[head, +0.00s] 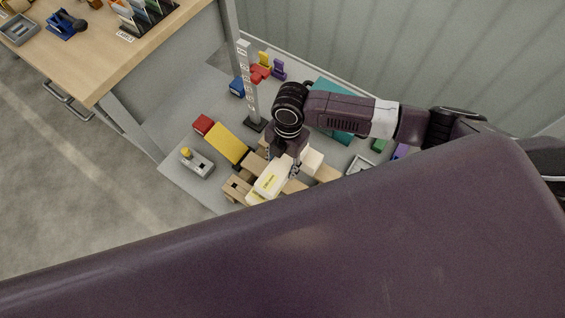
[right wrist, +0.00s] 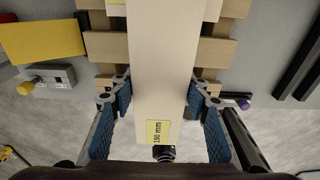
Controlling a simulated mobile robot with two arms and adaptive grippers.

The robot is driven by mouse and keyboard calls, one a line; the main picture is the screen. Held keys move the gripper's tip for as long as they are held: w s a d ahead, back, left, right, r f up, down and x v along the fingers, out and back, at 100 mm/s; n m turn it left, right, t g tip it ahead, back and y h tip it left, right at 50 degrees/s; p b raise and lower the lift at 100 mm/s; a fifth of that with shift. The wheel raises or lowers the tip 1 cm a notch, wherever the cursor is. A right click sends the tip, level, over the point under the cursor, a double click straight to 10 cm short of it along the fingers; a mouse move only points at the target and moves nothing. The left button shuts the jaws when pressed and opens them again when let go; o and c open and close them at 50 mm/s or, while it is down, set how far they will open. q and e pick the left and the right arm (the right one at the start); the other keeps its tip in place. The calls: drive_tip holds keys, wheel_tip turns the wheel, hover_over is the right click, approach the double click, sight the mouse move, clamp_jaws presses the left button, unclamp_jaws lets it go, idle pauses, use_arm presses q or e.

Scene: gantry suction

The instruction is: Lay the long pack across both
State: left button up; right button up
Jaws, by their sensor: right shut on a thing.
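The long cream pack with a yellow label (head: 272,178) is held in my right gripper (head: 284,163). In the right wrist view the pack (right wrist: 162,50) runs lengthwise between the blue finger pads, and its label reads 190 mm. My right gripper (right wrist: 160,90) is shut on it. Tan wooden-looking supports lie below the pack, one on the left (right wrist: 107,47) and one on the right (right wrist: 214,52). They also show in the head view (head: 236,188). I cannot tell whether the pack touches them. My left gripper is out of view.
A yellow sloped panel (head: 228,142) and a grey box with a yellow knob (head: 197,163) stand left of the supports. A white marked post (head: 249,85) rises behind. A teal panel (head: 330,92) lies beyond my arm. A wooden table (head: 120,55) is at upper left.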

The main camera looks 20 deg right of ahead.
sight(285, 159)
drive_tip(key=shift+f+b, duration=0.45)
drive_tip(key=shift+f, duration=0.4)
drive_tip(key=o, duration=1.7)
drive_tip(key=shift+c, duration=0.2)
drive_tip(key=r, duration=0.8)
drive_tip(key=w+d+r, duration=0.1)
drive_tip(key=r, duration=0.3)
drive_tip(key=shift+s+f, duration=0.1)
